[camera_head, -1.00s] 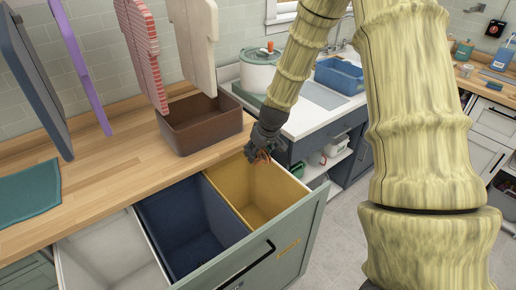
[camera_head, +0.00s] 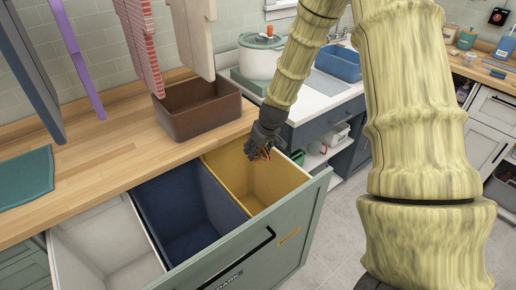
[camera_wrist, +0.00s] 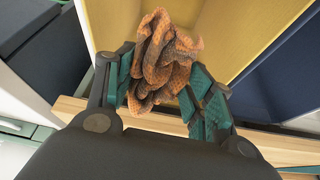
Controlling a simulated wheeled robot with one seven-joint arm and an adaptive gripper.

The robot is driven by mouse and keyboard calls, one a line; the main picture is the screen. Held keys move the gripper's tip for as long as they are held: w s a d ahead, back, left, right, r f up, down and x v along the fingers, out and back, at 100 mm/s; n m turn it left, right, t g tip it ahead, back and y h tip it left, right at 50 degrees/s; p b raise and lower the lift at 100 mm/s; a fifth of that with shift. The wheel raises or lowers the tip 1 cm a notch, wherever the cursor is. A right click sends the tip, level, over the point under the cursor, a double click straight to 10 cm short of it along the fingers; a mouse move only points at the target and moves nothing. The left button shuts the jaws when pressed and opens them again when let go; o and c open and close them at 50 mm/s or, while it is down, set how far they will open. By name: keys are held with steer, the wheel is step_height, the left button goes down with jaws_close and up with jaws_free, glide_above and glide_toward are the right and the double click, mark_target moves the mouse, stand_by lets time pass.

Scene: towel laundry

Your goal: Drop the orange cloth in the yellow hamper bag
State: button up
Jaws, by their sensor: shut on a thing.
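My gripper (camera_head: 262,154) is shut on the orange cloth (camera_wrist: 164,62), which is crumpled and dark-patterned between the green-padded fingers in the wrist view. In the head view only a small bit of the cloth shows under the fingers. The yellow hamper bag (camera_head: 277,187) is the right-hand compartment of the pulled-out drawer. My gripper is over its back part, near the counter edge. The bag's yellow wall also shows behind the cloth in the wrist view (camera_wrist: 235,25). I cannot tell exactly how high the cloth is relative to the rim.
A navy bag (camera_head: 188,218) and a white bag (camera_head: 105,245) fill the drawer's other compartments. A brown bin (camera_head: 199,108) stands on the wooden counter behind. A teal cloth (camera_head: 25,179) lies at the left, and several cloths hang above. A white pot (camera_head: 262,58) stands further back.

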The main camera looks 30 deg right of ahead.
steer(key=o, duration=1.1)
steer(key=shift+c, duration=0.2)
steer(key=shift+r, duration=0.15)
steer(key=v, duration=1.1)
steer(key=shift+s+r, duration=0.25)
steer(key=shift+r, duration=0.1)
